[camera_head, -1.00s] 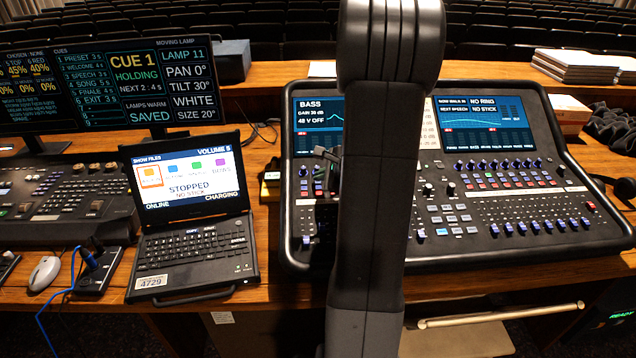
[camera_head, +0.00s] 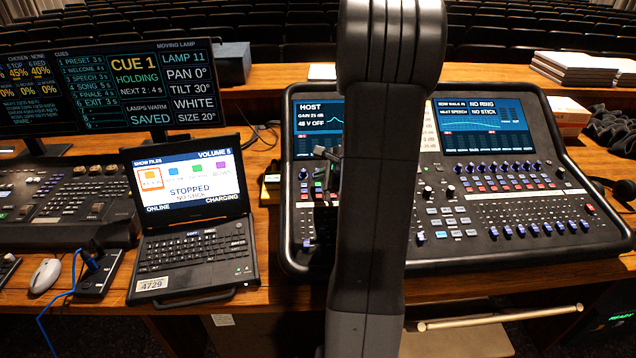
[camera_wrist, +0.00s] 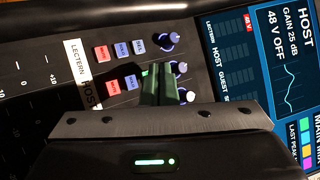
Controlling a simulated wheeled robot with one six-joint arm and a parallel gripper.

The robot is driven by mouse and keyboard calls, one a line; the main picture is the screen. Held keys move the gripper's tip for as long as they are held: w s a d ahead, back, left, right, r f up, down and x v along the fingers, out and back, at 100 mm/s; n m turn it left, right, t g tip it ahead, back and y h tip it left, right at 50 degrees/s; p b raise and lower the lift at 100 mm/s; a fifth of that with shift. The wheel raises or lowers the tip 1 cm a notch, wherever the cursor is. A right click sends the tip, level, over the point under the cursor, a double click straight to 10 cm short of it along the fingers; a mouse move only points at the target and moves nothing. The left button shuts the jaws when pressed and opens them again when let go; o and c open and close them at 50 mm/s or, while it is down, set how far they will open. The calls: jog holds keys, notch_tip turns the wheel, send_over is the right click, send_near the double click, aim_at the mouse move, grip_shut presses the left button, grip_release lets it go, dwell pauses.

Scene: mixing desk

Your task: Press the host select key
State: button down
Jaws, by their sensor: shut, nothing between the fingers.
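The mixing desk (camera_head: 470,262) stands at the right, partly behind my arm. Its left screen reads HOST in the head view (camera_head: 318,115) and in the wrist view (camera_wrist: 290,60). In the wrist view, the HOST label (camera_wrist: 91,95) marks a strip with a red mute key (camera_wrist: 115,88) and a blue solo key (camera_wrist: 132,82). My gripper (camera_wrist: 160,72) is shut and empty, its fingertips over the place beyond the solo key in that strip. They hide the host select key there, except perhaps a green lit sliver beside them. I cannot tell whether they touch it.
The lectern strip's keys (camera_wrist: 120,49) and a knob (camera_wrist: 167,40) lie close to my fingertips, with another knob (camera_wrist: 179,68) just beyond. A laptop (camera_head: 195,215) stands left of the desk, and a lighting console (camera_head: 65,205) farther left.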

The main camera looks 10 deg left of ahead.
dwell(0.3)
jog(key=shift+s+d+r+p, duration=0.1)
jog(key=shift+s+r+p, duration=0.05)
jog(key=shift+r+p, duration=0.95)
jog(key=shift+s+r+p, duration=0.15)
jog(key=shift+r+p, duration=0.6)
jog(key=shift+r, duration=0.65)
